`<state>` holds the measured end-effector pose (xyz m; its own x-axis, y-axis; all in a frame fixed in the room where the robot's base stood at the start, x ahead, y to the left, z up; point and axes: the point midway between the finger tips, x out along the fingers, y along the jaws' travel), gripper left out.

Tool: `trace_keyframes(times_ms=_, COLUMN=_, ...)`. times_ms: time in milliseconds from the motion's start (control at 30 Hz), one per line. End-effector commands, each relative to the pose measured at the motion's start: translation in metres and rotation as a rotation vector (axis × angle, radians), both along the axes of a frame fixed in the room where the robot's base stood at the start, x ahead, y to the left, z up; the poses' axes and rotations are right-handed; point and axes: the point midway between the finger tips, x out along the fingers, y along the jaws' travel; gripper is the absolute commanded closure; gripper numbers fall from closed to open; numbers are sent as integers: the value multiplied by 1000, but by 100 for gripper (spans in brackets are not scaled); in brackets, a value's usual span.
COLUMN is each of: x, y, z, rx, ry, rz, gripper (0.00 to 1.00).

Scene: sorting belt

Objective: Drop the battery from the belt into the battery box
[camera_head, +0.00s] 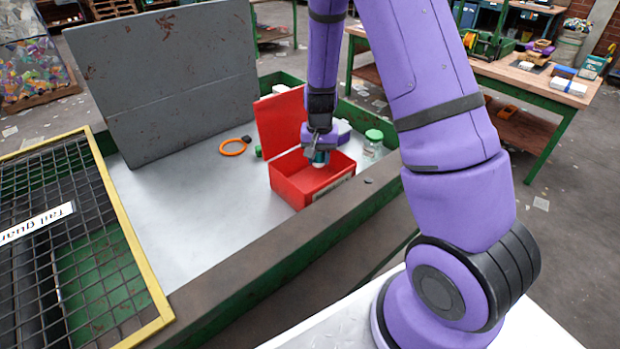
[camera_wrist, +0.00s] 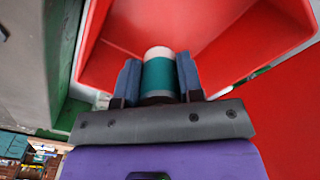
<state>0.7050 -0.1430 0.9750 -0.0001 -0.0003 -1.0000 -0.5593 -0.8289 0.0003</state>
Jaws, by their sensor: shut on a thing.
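The battery (camera_wrist: 158,75) is a short cylinder with a teal band and a white end. It sits between the two fingers of my gripper (camera_wrist: 158,80), which is shut on it. In the head view my gripper (camera_head: 319,152) points down over the opening of the red box (camera_head: 290,187), with the battery (camera_head: 320,157) at its tip, near rim height. The red box has a raised red lid or back panel at its left rear and a pale label on its front. Its inner red walls also fill much of the wrist view (camera_wrist: 235,45). The box floor is mostly hidden in the head view.
A lidded glass jar (camera_head: 373,146) stands right of the box. An orange ring (camera_head: 235,147) lies on the belt (camera_head: 190,215) to the left. A large grey panel (camera_head: 170,80) stands behind, and a yellow-framed mesh guard (camera_head: 85,250) is at left. A brown rail (camera_head: 270,255) borders the front.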

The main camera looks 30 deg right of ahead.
Motion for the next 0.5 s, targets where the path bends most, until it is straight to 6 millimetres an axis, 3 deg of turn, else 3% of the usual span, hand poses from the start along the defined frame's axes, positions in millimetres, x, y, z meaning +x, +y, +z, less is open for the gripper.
trace_keyframes(times_ms=467, x=0, y=0, z=-11, rx=1, ry=-1, rz=0, gripper=92)
trace_keyframes(times_ms=500, x=0, y=0, z=-11, rx=0, ry=0, rz=0, gripper=61)
